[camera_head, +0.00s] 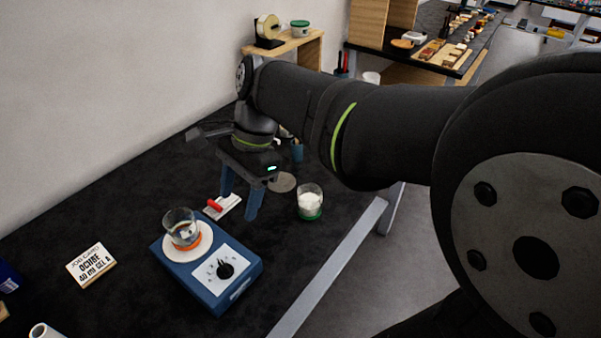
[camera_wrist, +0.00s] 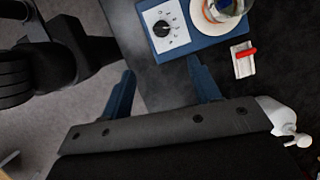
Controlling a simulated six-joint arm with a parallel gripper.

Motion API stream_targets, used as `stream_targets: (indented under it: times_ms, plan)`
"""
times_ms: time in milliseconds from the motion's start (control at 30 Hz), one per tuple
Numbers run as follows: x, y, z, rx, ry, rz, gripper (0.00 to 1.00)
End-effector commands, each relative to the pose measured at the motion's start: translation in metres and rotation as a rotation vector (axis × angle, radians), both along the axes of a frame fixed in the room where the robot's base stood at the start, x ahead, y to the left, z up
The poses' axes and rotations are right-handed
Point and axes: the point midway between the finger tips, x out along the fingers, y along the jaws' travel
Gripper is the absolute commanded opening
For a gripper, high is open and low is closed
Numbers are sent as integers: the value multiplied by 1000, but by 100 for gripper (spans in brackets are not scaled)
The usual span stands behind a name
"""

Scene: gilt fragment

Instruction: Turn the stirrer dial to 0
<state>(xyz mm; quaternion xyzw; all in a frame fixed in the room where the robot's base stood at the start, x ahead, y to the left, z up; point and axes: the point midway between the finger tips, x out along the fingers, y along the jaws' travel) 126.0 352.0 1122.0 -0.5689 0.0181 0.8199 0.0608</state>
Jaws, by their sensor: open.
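The stirrer (camera_head: 236,292) is a blue box on the dark table in the head view. Its black dial (camera_head: 226,270) sits on a white scale plate at the right front; the scale figures are too small to read. A glass beaker (camera_head: 181,227) with liquid stands on its round white plate. The wrist view shows the stirrer (camera_wrist: 199,43) at the top, with the dial (camera_wrist: 161,29) beyond my fingertips. My gripper (camera_head: 240,205) has blue fingers, spread apart and empty, above the table behind the stirrer. My fingers (camera_wrist: 166,82) also show apart in the wrist view, touching nothing.
A white block with a red piece (camera_head: 215,206) lies behind the stirrer, near my gripper. A glass of white powder (camera_head: 309,204) stands to the right, near the table edge. Dark table lies bare between card and stirrer.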

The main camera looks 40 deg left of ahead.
Motion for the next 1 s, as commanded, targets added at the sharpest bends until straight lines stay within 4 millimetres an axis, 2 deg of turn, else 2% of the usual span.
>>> stream_targets:
  times_ms: [133,267,367,800,1000]
  plan:
    - [5,-1,-1,-29,36,-125,56]
    - [3,-1,-7,-34,42,-145,56]
    - [-2,0,-19,-36,43,-142,56]
    - [-38,9,-107,-39,41,-139,56]
    - [-51,13,-141,-36,41,-139,56]
